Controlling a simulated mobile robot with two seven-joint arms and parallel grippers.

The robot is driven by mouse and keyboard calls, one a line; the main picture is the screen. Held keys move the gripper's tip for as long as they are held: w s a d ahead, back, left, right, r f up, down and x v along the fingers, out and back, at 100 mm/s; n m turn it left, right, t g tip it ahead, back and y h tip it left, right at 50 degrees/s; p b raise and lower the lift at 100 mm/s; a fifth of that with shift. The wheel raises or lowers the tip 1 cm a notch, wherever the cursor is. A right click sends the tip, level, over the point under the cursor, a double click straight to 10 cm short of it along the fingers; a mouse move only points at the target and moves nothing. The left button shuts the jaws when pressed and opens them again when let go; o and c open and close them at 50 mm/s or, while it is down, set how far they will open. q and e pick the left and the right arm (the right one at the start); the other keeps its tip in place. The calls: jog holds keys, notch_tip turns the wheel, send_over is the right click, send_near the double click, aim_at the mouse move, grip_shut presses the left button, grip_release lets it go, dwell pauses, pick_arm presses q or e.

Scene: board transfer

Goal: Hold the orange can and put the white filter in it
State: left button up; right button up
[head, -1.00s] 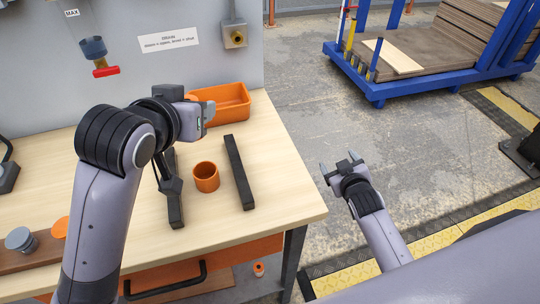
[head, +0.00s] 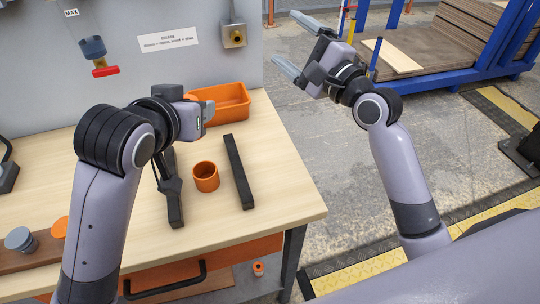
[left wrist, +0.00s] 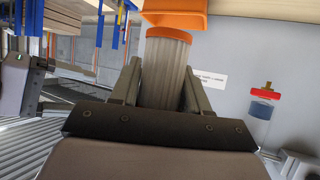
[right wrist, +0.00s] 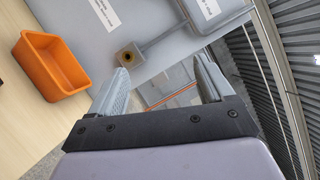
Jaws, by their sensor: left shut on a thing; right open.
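The orange can (head: 206,180) stands upright on the wooden table between two dark bars, with no gripper touching it. My left gripper (head: 206,109) is above the table, behind the can in the head view. In the left wrist view it is shut on the white filter (left wrist: 165,75), a pale ribbed cylinder with an orange end; in the head view the filter is mostly hidden by the gripper. My right gripper (head: 289,42) is raised beyond the table's right edge, open and empty, its fingers pointing left. Its two spread fingers also show in the right wrist view (right wrist: 163,78).
Dark bars (head: 238,172) flank the can. An orange bin (head: 232,101) stands at the back against the grey wall panel (head: 200,70). A brown board (head: 30,255) with a grey-capped piece (head: 20,239) lies at front left. The table's right front is clear.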

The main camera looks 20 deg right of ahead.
jog(key=s+a+f+m+g+y, duration=0.1)
jog(key=s+a+f+g+y, duration=0.15)
jog(key=a+g, duration=0.2)
jog(key=m+g+y, duration=0.2)
jog(key=m+g, duration=0.2)
jog(key=g, duration=0.5)
send_near(216, 171)
jog(key=shift+d+r, duration=0.25)
jog(key=shift+d, duration=0.55)
jog(key=shift+a+f+g+y, duration=0.15)
jog(key=shift+a+g+y, duration=0.05)
jog(key=shift+g+y, duration=0.05)
jog(key=x, duration=1.1)
jog(key=shift+w+a+f, duration=0.1)
jog(key=shift+a, duration=0.05)
